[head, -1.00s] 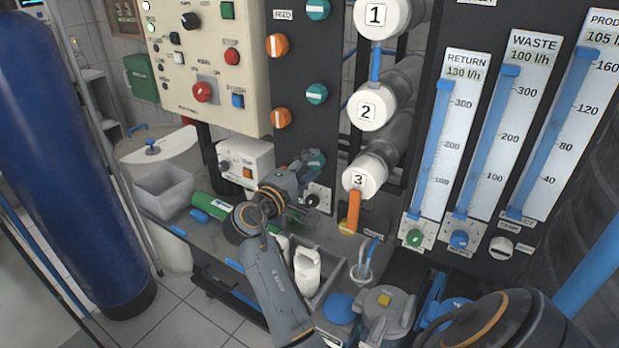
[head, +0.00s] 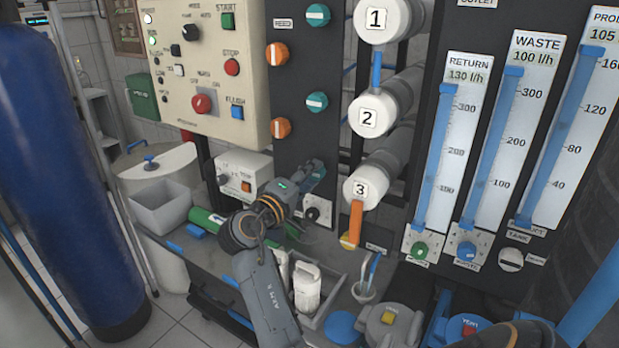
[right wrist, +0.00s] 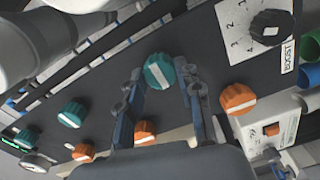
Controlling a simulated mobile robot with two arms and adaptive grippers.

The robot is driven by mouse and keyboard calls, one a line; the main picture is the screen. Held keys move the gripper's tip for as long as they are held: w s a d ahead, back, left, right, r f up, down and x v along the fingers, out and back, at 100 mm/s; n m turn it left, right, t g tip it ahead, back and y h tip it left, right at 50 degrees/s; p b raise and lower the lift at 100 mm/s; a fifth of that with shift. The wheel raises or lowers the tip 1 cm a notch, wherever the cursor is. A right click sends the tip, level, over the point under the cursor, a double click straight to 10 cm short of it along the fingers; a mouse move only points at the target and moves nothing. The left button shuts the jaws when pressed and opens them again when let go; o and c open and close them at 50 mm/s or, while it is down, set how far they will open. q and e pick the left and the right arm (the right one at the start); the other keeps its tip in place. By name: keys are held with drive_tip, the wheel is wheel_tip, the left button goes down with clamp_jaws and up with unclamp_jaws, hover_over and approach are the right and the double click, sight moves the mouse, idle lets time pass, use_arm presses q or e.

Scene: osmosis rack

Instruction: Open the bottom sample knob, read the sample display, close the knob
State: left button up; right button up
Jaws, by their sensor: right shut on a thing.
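The bottom teal sample knob (right wrist: 160,71) sits on the dark panel between my right fingertips in the right wrist view. Its white bar points nearly along the fingers. My right gripper (right wrist: 161,88) is shut on this knob. In the head view my right gripper (head: 316,172) reaches the lower part of the dark panel, and its fingers hide most of the knob there. I cannot make out a sample display reading. My left gripper is not in view.
Other orange knobs (head: 280,128) and teal knobs (head: 317,102) stand close above on the panel. White-capped cylinder 3 (head: 361,187) and an orange handle (head: 355,222) are to the right.

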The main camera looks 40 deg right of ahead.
drive_tip(key=shift+r, duration=0.1)
drive_tip(key=o, duration=1.2)
drive_tip(key=shift+d, duration=0.1)
drive_tip(key=shift+c, duration=0.2)
